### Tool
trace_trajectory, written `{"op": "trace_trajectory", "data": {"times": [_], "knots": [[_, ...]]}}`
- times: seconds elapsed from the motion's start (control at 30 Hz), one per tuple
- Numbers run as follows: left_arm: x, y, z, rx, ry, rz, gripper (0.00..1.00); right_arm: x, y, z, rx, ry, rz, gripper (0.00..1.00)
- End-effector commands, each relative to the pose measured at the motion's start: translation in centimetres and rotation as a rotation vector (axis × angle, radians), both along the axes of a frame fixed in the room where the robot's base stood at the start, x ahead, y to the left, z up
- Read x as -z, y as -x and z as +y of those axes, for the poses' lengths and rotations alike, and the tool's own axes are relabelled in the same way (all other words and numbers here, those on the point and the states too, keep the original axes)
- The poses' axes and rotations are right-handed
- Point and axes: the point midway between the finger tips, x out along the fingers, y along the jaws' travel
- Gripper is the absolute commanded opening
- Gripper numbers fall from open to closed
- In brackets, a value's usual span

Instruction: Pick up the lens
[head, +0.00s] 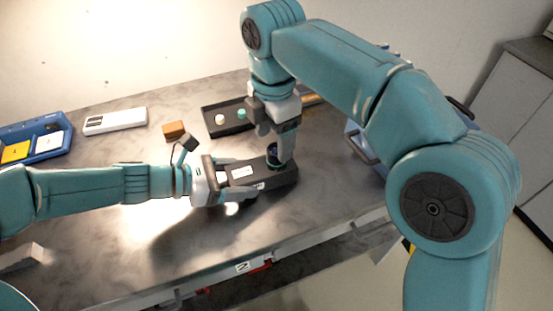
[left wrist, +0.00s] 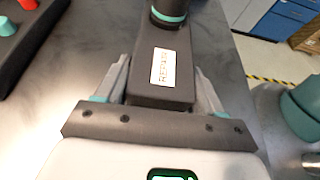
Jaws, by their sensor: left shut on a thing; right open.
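The lens (head: 272,152) is a dark cylinder with a teal ring. It stands upright at the far end of a long dark block with a white label, and also shows at the top of the left wrist view (left wrist: 170,12). The label on the dark block (head: 284,178) reads "REPAIR" in the left wrist view (left wrist: 147,92). My left gripper (head: 236,173) is shut on the block's near end, one finger along each side. My right gripper (head: 283,152) points down at the lens and is open. Its fingers partly hide the lens; I cannot tell whether they touch it.
A dark tray (head: 214,130) with small white and teal pieces lies behind the block. A brown block (head: 174,130), a white device (head: 115,121) and a blue bin (head: 62,151) with yellow and white items are further left. The table's front edge is close below the block.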

Motion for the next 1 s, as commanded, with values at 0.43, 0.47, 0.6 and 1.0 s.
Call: {"op": "trace_trajectory", "data": {"times": [0.43,0.47,0.6,1.0], "knots": [[0.0,0.0,0.0,0.0,0.0,0.0,0.37,4.6,0.0,-0.3,0.0,0.0,-0.001,0.71],[0.0,0.0,0.0,0.0,0.0,0.0,0.37,4.6,0.0,-0.3,0.0,0.0,-0.001,0.71],[0.0,0.0,0.0,0.0,0.0,0.0,0.37,4.6,0.0,-0.3,0.0,0.0,0.0,0.52],[0.0,0.0,0.0,0.0,0.0,0.0,0.37,4.4,0.0,-0.3,0.0,0.0,-0.001,0.06]]}}
